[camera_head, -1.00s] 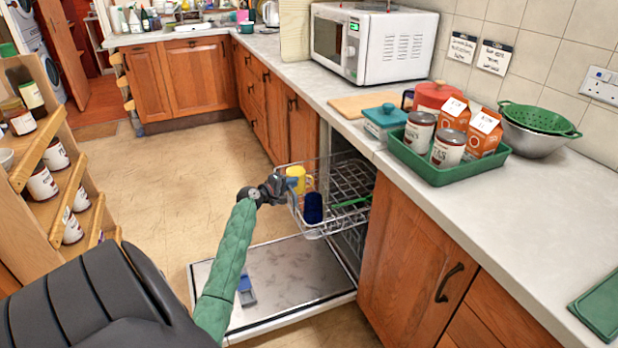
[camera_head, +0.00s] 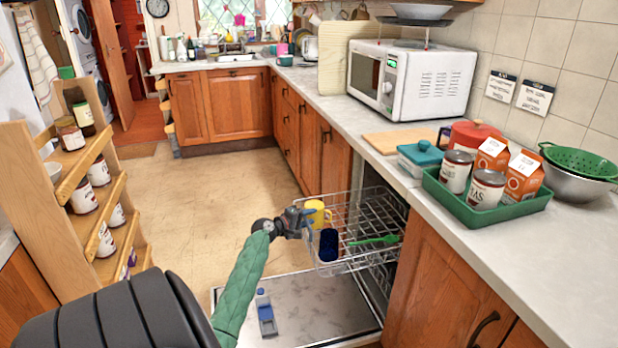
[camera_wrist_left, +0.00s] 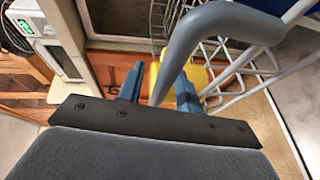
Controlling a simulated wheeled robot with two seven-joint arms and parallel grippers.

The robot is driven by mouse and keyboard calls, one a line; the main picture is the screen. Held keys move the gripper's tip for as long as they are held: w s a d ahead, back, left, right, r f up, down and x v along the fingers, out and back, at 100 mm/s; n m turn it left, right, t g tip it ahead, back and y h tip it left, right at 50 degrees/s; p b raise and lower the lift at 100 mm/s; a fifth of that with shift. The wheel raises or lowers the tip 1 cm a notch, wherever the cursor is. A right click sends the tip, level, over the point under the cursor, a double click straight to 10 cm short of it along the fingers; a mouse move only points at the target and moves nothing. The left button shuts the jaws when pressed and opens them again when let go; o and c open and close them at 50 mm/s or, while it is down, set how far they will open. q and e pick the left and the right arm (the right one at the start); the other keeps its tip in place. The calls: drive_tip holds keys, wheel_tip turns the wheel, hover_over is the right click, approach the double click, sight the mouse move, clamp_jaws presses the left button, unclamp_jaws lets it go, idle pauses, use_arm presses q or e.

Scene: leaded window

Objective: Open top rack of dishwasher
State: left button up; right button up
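The dishwasher's top rack (camera_head: 340,265) is a wire basket that stands out of the opening, above the lowered dishwasher door (camera_head: 330,308). It holds a yellow mug (camera_head: 316,213), a dark blue cup (camera_head: 328,245) and a green utensil (camera_head: 375,240). My left gripper (camera_head: 303,222) is at the rack's outer left corner. In the left wrist view its two blue fingers (camera_wrist_left: 159,88) are apart, with the thick grey rack rim (camera_wrist_left: 195,45) crossing between them. A gap shows beside the left finger, so I see no firm grip. My right gripper is not in view.
A blue and grey piece (camera_head: 265,315) lies on the lowered door. The counter (camera_head: 440,205) above carries a green tray (camera_head: 480,210) of cans and cartons. A wooden shelf (camera_head: 75,215) of jars stands at left. The floor (camera_head: 190,210) between is clear.

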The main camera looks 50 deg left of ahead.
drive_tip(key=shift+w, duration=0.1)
